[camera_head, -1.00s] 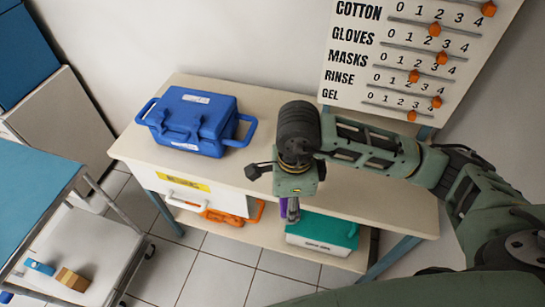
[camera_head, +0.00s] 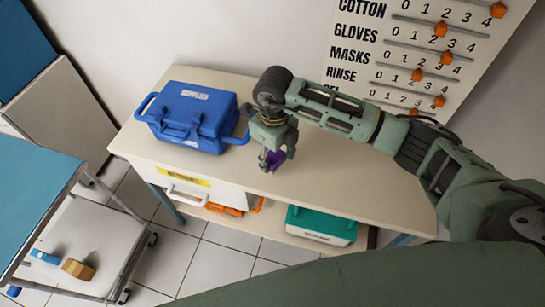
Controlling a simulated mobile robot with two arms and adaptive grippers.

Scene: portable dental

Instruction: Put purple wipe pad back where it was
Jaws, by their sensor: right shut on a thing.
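The purple wipe pad (camera_head: 276,160) is between the fingers of my right gripper (camera_head: 274,161), which is shut on it. The gripper points down over the cream table top (camera_head: 330,190), to the right of the blue case. The fingers hide part of the pad. I cannot tell whether the pad touches the table. My left gripper is not in view.
A blue case (camera_head: 195,117) with side handles stands close to the left of my right gripper. The table top to the right is clear. Below are a drawer (camera_head: 180,188) and a teal box (camera_head: 322,222). A blue-topped cart (camera_head: 35,190) is at left.

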